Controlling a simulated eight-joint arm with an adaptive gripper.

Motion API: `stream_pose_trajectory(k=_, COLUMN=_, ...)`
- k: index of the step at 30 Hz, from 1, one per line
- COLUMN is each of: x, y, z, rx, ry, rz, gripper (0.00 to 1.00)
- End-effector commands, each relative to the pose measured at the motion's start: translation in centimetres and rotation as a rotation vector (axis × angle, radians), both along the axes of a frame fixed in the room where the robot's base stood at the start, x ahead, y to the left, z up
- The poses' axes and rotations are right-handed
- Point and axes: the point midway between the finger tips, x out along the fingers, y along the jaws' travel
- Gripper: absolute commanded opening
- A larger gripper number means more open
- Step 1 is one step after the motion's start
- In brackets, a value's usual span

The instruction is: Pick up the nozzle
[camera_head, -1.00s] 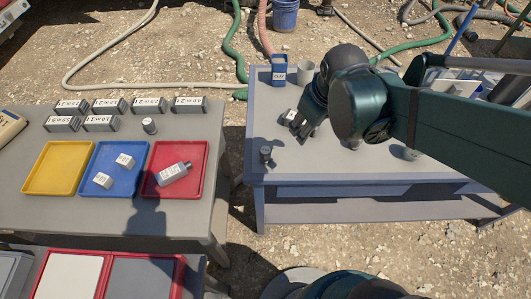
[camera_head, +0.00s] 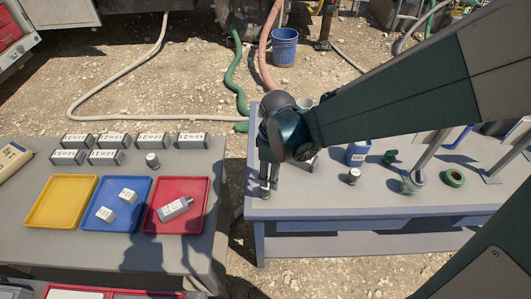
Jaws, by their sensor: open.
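My gripper (camera_head: 267,182) points down over the front left corner of the blue-grey table (camera_head: 310,207). It is open, with its fingertips close to the tabletop. A small dark upright piece, perhaps the nozzle, showed at this corner earlier. It is now largely hidden by the fingers, and I cannot tell whether they touch it. Another small grey piece with a pale label (camera_head: 353,176) stands on the same table, right of my gripper. I cannot tell for certain which piece is the nozzle.
A blue labelled container (camera_head: 357,153), a green fitting (camera_head: 390,157), a green ring (camera_head: 454,177) and a post on a base stand further right. The left table holds yellow (camera_head: 33,219), blue (camera_head: 98,230) and red (camera_head: 203,224) trays and several grey labelled blocks.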

Motion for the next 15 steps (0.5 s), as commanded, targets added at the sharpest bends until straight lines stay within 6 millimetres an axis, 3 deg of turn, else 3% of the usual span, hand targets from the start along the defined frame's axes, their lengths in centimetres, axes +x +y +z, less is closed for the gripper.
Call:
stream_pose_trajectory(k=6, x=-0.1, y=1.6, z=-1.7, rx=-0.018, ry=0.038, rz=0.092, gripper=0.42)
stream_pose_trajectory(k=15, x=-0.2, y=2.1, z=-2.4, rx=-0.024, ry=0.052, rz=0.126, gripper=0.42)
